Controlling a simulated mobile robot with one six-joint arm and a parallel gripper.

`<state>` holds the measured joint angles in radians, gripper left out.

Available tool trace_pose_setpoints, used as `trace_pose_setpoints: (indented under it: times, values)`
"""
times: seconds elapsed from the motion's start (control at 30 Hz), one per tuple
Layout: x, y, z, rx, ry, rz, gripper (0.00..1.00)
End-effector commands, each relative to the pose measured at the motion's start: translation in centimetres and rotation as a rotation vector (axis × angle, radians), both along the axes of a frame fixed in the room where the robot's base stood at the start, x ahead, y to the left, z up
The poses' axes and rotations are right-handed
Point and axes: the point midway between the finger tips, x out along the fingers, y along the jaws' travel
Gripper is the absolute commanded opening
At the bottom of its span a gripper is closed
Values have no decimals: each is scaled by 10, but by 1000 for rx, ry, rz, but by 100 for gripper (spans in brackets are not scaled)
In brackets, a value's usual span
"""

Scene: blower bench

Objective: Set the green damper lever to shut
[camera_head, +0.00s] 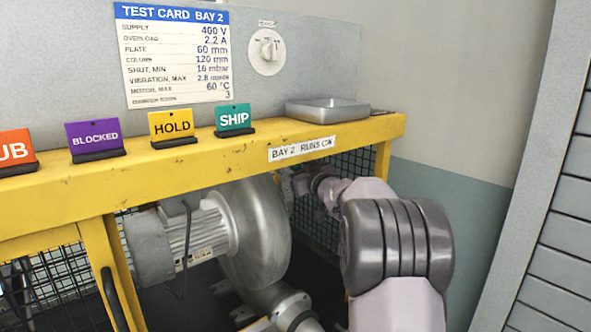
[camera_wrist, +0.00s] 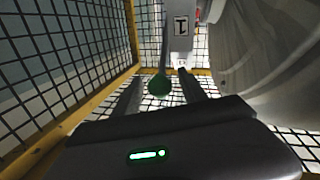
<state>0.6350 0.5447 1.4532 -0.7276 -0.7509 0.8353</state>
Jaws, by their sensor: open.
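The green damper lever shows in the wrist view as a round green knob (camera_wrist: 160,85) on a thin stem running up from it. The knob sits between the two fingers of my gripper (camera_wrist: 162,92), with space visible on both sides. My gripper is open, and I cannot tell how deep the knob lies between the fingers. In the head view my arm reaches under the yellow bench into the cage, with the gripper end (camera_head: 300,184) small beside the blower (camera_head: 262,235). I cannot make out the lever there, nor read its setting.
Wire mesh (camera_wrist: 60,60) stands close on the left in the wrist view. The grey blower housing (camera_wrist: 265,65) is close on the right, and a grey plate with a black mark (camera_wrist: 181,28) is above. The bench's yellow beam (camera_head: 200,160) is over my arm.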

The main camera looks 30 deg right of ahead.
Motion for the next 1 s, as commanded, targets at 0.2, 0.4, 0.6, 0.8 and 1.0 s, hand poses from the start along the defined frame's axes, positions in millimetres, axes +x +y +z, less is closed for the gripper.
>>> trace_pose_setpoints:
  times: [0.2, 0.4, 0.6, 0.8, 1.0]
  values:
    - [0, 0, 0, 0, 0, 0, 38]
    - [0, 0, 0, 0, 0, 0, 0]
    - [0, 0, 0, 0, 0, 1, 0]
    - [0, 0, 0, 0, 1, 1, 0]
    - [0, 0, -1, 0, 1, 1, 0]
